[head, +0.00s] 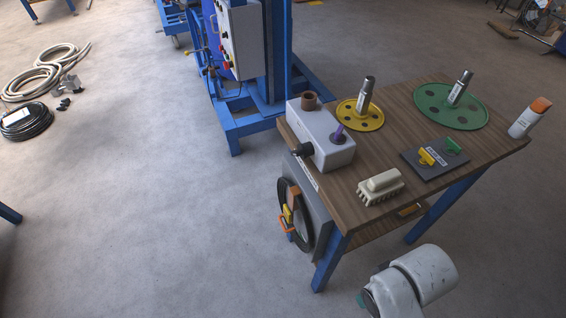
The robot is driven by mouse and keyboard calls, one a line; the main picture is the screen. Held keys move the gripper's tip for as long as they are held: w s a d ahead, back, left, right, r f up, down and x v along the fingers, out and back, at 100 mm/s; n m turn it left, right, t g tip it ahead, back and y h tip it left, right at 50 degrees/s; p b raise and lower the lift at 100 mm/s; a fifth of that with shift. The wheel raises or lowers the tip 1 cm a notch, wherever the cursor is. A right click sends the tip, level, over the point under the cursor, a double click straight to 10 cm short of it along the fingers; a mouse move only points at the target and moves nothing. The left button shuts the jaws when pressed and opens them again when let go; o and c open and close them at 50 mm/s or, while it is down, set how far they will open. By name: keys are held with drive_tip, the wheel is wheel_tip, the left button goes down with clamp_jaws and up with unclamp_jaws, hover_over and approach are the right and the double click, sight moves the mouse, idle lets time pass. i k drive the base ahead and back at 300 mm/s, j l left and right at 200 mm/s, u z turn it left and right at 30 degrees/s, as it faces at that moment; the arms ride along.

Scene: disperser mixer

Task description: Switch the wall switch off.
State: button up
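No switch mounted on a wall can be made out in the head view. A light grey control cabinet (241,40) is fixed to the blue machine column at the top middle. It carries small knobs and buttons, including a red one (226,65) low on its left side. They are too small to tell their setting. Part of my white arm shows at the bottom right. My gripper is out of view.
A wooden-topped table (375,215) on blue legs stands at right, bearing a white box (325,145), yellow disc (372,121), green disc (430,100), brush (381,186) and spray can (528,119). Coiled hoses (40,68) lie at left. The left-middle floor is clear.

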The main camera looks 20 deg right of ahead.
sight(301, 151)
drive_tip(key=i+j+u, duration=0.4)
drive_tip(key=i+j, duration=0.4)
